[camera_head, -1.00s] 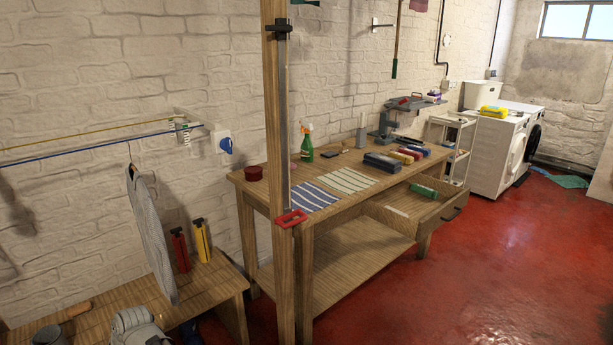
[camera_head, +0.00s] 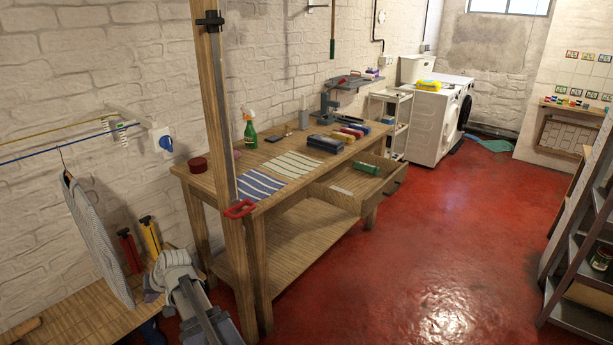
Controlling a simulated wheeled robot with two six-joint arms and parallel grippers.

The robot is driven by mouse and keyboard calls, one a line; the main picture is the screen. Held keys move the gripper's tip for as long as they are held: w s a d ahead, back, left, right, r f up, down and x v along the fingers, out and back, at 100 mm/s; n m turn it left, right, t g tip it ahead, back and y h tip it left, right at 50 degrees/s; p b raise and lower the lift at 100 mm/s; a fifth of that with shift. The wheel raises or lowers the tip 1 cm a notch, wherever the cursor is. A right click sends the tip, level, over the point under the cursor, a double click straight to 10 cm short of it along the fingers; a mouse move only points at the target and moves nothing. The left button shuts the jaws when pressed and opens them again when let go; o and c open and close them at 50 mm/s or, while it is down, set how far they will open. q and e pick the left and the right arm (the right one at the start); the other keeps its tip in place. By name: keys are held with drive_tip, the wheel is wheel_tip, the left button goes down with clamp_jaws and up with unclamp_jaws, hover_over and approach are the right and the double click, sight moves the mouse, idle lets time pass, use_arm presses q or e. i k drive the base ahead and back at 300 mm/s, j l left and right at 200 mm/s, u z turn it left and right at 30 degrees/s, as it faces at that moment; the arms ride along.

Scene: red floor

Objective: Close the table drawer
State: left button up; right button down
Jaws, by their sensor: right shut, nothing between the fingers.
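The wooden table (camera_head: 290,229) stands against the white brick wall, left of centre. Its drawer (camera_head: 375,195) is pulled out on the right side, with a dark handle on its front (camera_head: 391,188). A green item (camera_head: 367,168) and a pale flat item (camera_head: 341,190) lie inside the drawer. My right gripper (camera_head: 172,265) is low at the lower left, shut and empty, well apart from the drawer. Parts of my grey arm partly hide it. My left gripper is not in view.
A wooden post (camera_head: 217,110) with a red-handled clamp (camera_head: 239,209) stands before the table's left end. A low bench (camera_head: 75,310) is at left. Open red floor (camera_head: 440,240) lies right of the drawer. A metal shelf (camera_head: 580,265) stands at far right.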

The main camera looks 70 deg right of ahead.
sight(369, 190)
drive_tip(key=l+z, duration=0.25)
drive_tip(key=z, duration=0.15)
drive_tip(key=l+z, duration=0.25)
drive_tip(key=z, duration=0.2)
drive_tip(key=i+l+z, duration=0.1)
drive_tip(key=z, duration=0.3)
drive_tip(key=i+l+z, duration=0.35)
drive_tip(key=i+l, duration=0.2)
drive_tip(key=l, duration=0.3)
drive_tip(key=i+l+z, duration=0.3)
drive_tip(key=i+l, duration=0.85)
